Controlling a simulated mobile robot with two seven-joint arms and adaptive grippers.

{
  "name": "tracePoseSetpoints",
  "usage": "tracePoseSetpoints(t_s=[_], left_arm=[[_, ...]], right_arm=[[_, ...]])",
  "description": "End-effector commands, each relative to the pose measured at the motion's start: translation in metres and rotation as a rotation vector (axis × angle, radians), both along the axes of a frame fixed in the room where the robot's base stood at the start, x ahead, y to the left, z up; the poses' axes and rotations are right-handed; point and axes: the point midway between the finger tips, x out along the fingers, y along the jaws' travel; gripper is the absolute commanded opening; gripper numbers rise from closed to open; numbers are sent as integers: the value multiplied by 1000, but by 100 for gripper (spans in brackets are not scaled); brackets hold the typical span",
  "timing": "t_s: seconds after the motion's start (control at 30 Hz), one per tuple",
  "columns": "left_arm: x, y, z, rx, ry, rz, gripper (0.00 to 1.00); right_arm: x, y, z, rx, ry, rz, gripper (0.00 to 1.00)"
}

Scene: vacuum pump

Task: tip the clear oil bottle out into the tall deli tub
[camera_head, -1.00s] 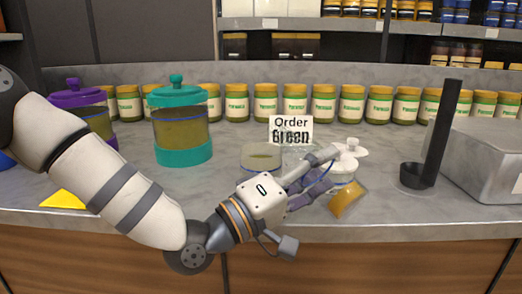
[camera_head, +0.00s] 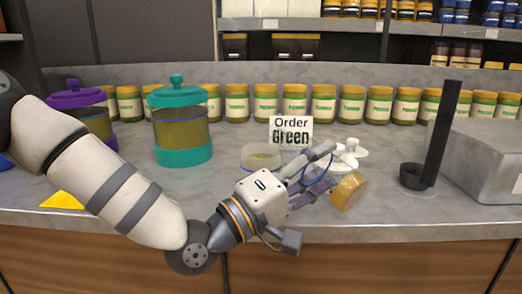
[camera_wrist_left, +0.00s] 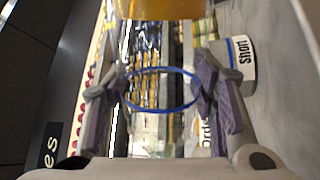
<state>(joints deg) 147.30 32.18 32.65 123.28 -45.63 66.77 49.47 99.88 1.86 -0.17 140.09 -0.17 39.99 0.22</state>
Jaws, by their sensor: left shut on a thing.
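My left gripper (camera_head: 318,176) is shut on a clear, see-through container with a blue ring around it, which I take to be the clear oil bottle (camera_head: 348,191). It is tilted over above the counter, its amber-yellow end toward the lower right. In the left wrist view the blue ring lies between the fingers (camera_wrist_left: 160,92) and the amber end (camera_wrist_left: 160,9) is at the top. A low clear tub (camera_head: 262,157) stands behind the gripper; the wrist view shows a tub labelled "Short" (camera_wrist_left: 242,60). I cannot make out the tall deli tub. My right gripper is not in view.
A white several-armed fitting (camera_head: 351,152) stands behind the held container. A green-lidded jar (camera_head: 181,130) and a purple-lidded jar (camera_head: 88,108) are at left, a black ladle-like tool (camera_head: 437,130) and grey box (camera_head: 490,160) at right. An Order Green sign (camera_head: 290,131) stands behind.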

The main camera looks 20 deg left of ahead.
Motion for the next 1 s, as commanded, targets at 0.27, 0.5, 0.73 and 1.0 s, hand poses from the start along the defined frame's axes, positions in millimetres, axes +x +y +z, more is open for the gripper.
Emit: tracePoseSetpoints(t_s=[0.27,0.5,0.73,1.0], left_arm=[[1,2,2,-32,19,0,13],[3,3,2,-58,37,-1,13],[3,4,5,-82,53,0,13],[3,5,9,-107,71,0,13]], right_arm=[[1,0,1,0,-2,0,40],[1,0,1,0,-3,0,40],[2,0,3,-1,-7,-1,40],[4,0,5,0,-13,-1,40]])
